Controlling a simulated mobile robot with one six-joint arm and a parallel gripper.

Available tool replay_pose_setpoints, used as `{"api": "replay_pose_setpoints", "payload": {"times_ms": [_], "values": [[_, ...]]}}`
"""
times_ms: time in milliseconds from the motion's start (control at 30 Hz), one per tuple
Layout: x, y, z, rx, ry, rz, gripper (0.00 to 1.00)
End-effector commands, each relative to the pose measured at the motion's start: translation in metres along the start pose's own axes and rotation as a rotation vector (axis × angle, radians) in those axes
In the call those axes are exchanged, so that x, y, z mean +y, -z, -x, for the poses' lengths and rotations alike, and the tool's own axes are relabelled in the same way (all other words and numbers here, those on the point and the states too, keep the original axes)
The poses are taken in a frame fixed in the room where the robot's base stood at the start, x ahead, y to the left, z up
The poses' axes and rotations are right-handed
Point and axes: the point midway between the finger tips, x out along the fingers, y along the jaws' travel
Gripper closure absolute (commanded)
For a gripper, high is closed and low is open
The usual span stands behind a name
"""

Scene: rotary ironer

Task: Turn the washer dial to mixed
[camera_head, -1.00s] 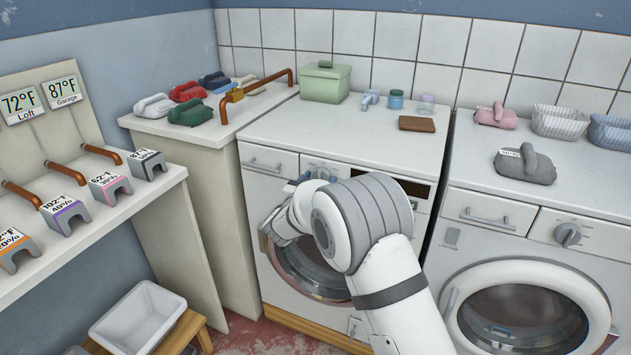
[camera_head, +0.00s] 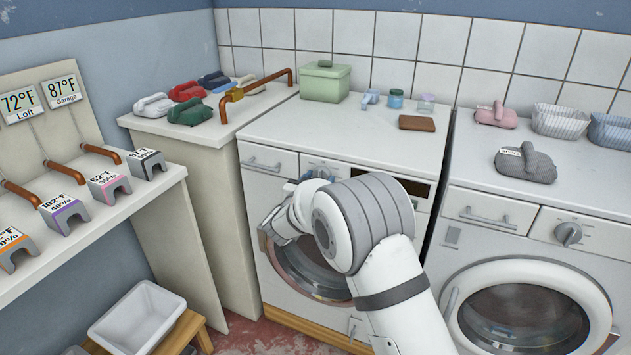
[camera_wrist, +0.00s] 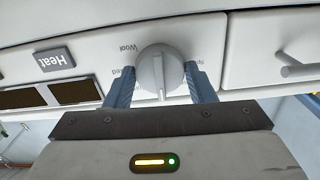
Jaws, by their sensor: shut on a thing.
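The washer dial (camera_wrist: 160,72) is a round grey-white knob with a raised grip bar, seen close in the wrist view. My gripper (camera_wrist: 161,88) has its two blue fingers on either side of the dial, shut on it. Printed words around the dial show in part: "Wool" stands upside down at the upper left, and other labels are partly hidden by the fingers. In the head view the washer (camera_head: 335,150) is the left of two machines, and the dial (camera_head: 322,173) is largely hidden behind my arm and gripper.
In the wrist view a "Heat" button (camera_wrist: 57,59) and dark displays (camera_wrist: 75,92) lie left of the dial, and a drawer handle (camera_wrist: 298,68) lies right. A second machine with its own dial (camera_head: 568,234) stands to the right. A brown block (camera_head: 417,123) lies on the washer top.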

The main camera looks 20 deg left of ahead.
Motion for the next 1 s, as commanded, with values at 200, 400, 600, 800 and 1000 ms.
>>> {"api": "replay_pose_setpoints", "payload": {"times_ms": [200, 400, 600, 800, 1000], "values": [[-0.0006, -0.0034, 0.0003, -0.001, 0.001, -0.075, 0.73], [0.0, -0.0059, 0.0001, 0.0, -0.001, -0.227, 0.73], [0.0, -0.0062, -0.0001, 0.0, 0.0, -0.417, 0.73], [0.0003, -0.0061, -0.0002, 0.0, -0.001, -0.608, 0.73], [0.0006, -0.0063, -0.0003, 0.0, -0.001, -0.797, 0.73]]}}
